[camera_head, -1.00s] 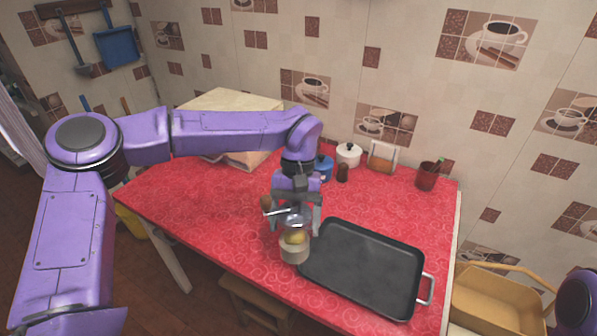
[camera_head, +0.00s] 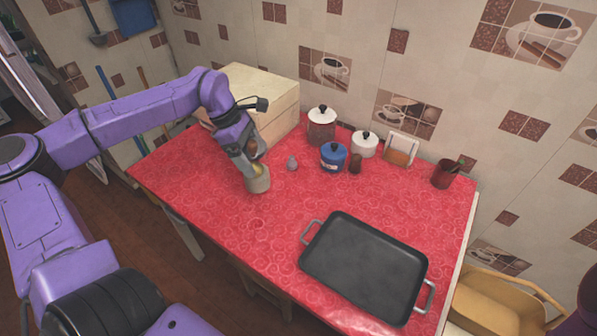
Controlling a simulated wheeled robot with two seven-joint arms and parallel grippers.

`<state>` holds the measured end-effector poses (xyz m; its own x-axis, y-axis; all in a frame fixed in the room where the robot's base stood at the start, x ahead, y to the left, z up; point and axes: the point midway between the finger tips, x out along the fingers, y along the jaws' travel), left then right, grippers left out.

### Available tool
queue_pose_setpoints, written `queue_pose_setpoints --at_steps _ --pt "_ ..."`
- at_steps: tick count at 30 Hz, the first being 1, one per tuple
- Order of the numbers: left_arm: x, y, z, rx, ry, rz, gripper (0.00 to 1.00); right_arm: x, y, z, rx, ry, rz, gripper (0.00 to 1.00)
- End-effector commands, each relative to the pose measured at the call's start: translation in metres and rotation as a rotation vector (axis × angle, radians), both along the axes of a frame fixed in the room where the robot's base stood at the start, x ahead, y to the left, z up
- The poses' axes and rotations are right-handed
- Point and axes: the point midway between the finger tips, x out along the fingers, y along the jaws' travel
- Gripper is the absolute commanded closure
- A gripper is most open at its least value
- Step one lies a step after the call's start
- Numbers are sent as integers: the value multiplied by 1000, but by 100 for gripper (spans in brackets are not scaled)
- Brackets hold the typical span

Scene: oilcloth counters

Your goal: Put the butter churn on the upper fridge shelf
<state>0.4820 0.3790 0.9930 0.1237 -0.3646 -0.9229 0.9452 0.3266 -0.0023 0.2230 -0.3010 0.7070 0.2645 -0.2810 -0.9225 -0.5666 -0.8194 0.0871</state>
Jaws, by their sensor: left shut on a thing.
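My left gripper (camera_head: 249,160) is shut on the butter churn (camera_head: 259,182), a small jar with a pale lower part and something yellow showing inside. It holds the churn over the left half of the red table, tilted a little, in front of the cream box. The fingers and wrist hide the churn's upper part. I cannot tell whether its base touches the cloth. No fridge shelf can be made out. My right gripper is not in view; only a bit of my right arm shows at the right edge.
A black roasting pan (camera_head: 366,267) lies front right on the red table (camera_head: 215,205). A cream box (camera_head: 275,97) stands at the back left. White pots (camera_head: 321,128), a blue pot (camera_head: 333,157), a small grey item (camera_head: 292,164) and a red cup (camera_head: 446,174) stand behind.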

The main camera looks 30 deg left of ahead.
Motion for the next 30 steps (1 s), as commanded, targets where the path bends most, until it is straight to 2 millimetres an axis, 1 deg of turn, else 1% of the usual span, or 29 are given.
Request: queue_pose_setpoints --at_steps 1,6,10,14,17,22,28,30 --pt "0 4 8 -7 -10 106 76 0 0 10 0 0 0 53" --pt "1 9 6 -3 -9 449 76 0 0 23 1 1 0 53" --pt "3 7 3 3 -6 605 76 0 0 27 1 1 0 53" --pt "6 8 -2 9 -3 665 76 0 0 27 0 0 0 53" --pt "17 14 -10 16 3 672 76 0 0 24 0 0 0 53" --pt "49 25 -25 13 3 670 76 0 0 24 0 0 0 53" --pt "90 41 -43 11 1 670 76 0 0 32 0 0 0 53" --pt "100 46 -59 9 2 670 76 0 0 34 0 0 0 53"
